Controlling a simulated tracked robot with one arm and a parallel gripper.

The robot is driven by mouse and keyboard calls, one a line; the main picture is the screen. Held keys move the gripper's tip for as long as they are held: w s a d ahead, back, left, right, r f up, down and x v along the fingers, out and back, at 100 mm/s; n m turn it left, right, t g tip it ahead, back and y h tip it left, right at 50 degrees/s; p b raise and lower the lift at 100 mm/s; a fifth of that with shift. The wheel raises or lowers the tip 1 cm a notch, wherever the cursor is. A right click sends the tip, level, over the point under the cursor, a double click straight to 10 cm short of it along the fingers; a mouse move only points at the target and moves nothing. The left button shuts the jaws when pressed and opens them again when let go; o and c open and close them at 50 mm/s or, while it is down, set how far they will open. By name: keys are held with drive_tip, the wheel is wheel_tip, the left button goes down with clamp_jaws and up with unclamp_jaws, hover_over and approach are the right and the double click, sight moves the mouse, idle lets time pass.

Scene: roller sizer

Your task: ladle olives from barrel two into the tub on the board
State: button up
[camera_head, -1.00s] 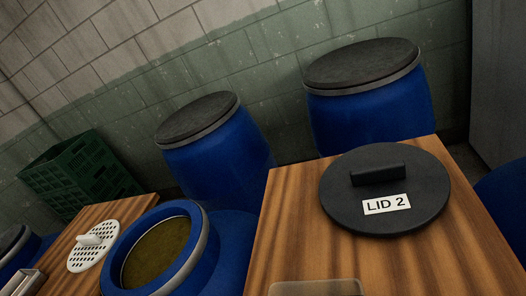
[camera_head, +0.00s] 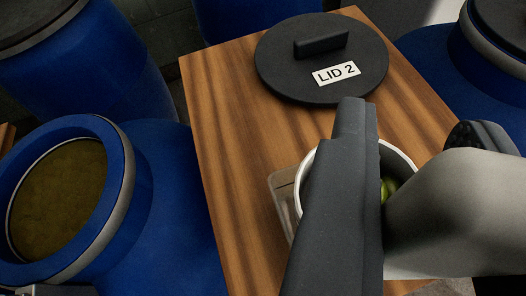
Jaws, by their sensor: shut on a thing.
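An open blue barrel (camera_head: 110,215) stands at the left, full of murky olive-brown brine; no number shows on it. My gripper (camera_head: 348,185) is at the lower right, over the wooden board (camera_head: 235,160), partly seen as a dark finger and pale parts. A deep white round-rimmed vessel (camera_head: 398,160), apparently the ladle's bowl, is at the gripper with green olives (camera_head: 389,188) inside. The grip point is hidden. A pale, translucent tub (camera_head: 282,190) on the board is mostly hidden behind the vessel and finger; its contents cannot be seen.
A black lid (camera_head: 280,62) marked LID 2 lies on the board behind the vessel. Closed blue barrels stand at the back left (camera_head: 75,75) and back middle (camera_head: 235,15). Another blue barrel (camera_head: 440,75) is close at the right. The board's left half is clear.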

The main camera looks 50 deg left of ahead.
drive_tip(key=shift+w+p, duration=0.25)
drive_tip(key=shift+p, duration=0.35)
drive_tip(key=shift+w+a+f+g+h+p, duration=0.15)
drive_tip(key=shift+w+f+g+p, duration=0.1)
drive_tip(key=shift+g+p, duration=0.35)
drive_tip(key=shift+w+a+f+g+h+p, duration=0.1)
drive_tip(key=shift+w+g+p, duration=0.2)
drive_tip(key=shift+p, duration=0.5)
drive_tip(key=shift+w+a+f+g+h+p, duration=0.15)
drive_tip(key=shift+w+f+g+p, duration=0.2)
drive_tip(key=shift+p, duration=0.35)
drive_tip(key=shift+w+g+p, duration=0.15)
drive_tip(key=shift+g+p, duration=0.1)
drive_tip(key=shift+p, duration=0.3)
drive_tip(key=shift+w+a+f+g+h+p, duration=0.2)
drive_tip(key=shift+w+g+p, duration=0.35)
drive_tip(key=shift+p, duration=0.7)
drive_tip(key=shift+w+a+f+g+h+p, duration=0.1)
drive_tip(key=shift+w+g+h+p, duration=0.3)
drive_tip(key=shift+p, duration=0.8)
drive_tip(key=shift+w+a+f+g+h+p, duration=0.15)
drive_tip(key=shift+w+g+p, duration=0.5)
drive_tip(key=shift+p, duration=0.6)
